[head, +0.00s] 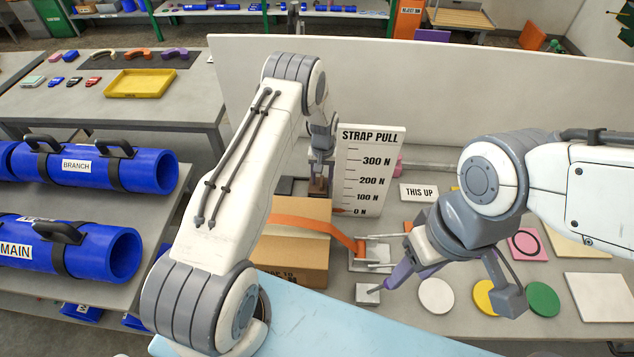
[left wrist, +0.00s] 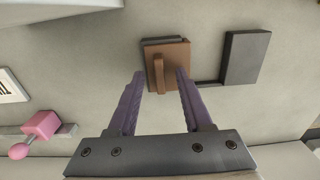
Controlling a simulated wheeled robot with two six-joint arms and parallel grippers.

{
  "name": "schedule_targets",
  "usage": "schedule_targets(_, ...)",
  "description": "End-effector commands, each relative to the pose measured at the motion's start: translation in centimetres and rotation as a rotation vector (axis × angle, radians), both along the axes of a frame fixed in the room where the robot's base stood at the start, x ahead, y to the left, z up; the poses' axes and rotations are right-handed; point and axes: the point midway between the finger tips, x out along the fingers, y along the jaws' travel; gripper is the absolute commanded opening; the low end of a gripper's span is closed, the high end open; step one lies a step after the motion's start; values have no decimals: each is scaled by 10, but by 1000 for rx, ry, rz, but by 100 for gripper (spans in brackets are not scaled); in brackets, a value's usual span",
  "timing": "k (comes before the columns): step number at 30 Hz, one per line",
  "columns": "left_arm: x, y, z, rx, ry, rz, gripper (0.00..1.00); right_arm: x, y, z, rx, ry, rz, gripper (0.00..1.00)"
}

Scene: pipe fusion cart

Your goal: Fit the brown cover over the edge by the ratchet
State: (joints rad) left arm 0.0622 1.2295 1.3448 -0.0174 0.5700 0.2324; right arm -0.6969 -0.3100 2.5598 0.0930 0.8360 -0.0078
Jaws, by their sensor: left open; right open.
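The brown cover (head: 318,188) stands on the table behind the cardboard box, below my left gripper (head: 321,165). In the left wrist view the cover (left wrist: 172,58) has a raised rib. My left gripper (left wrist: 158,80) is open there, with its purple fingertips on either side of the rib; whether they touch it I cannot tell. An orange strap (head: 298,222) runs over the cardboard box (head: 292,262) to the metal ratchet (head: 370,255) at its right. My right gripper (head: 402,270) is open beside the ratchet, partly hidden by its own wrist.
The STRAP PULL board (head: 369,170) stands right of the cover. A dark block (left wrist: 246,57) lies near the cover. A THIS UP card (head: 418,193), coloured discs and plates cover the right side. A white panel (head: 440,95) closes the back. Blue pipes (head: 90,168) lie at left.

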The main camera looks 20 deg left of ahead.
Motion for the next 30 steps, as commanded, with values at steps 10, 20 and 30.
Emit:
schedule_targets(10,0,0,-1,0,-1,0,8,0,0,0,0,0,0,50)
schedule_targets(20,0,0,-1,0,-1,0,0,0,0,0,0,0,0,50)
schedule_targets(30,2,0,20,0,-4,0,0,0,0,-12,0,0,-2,50)
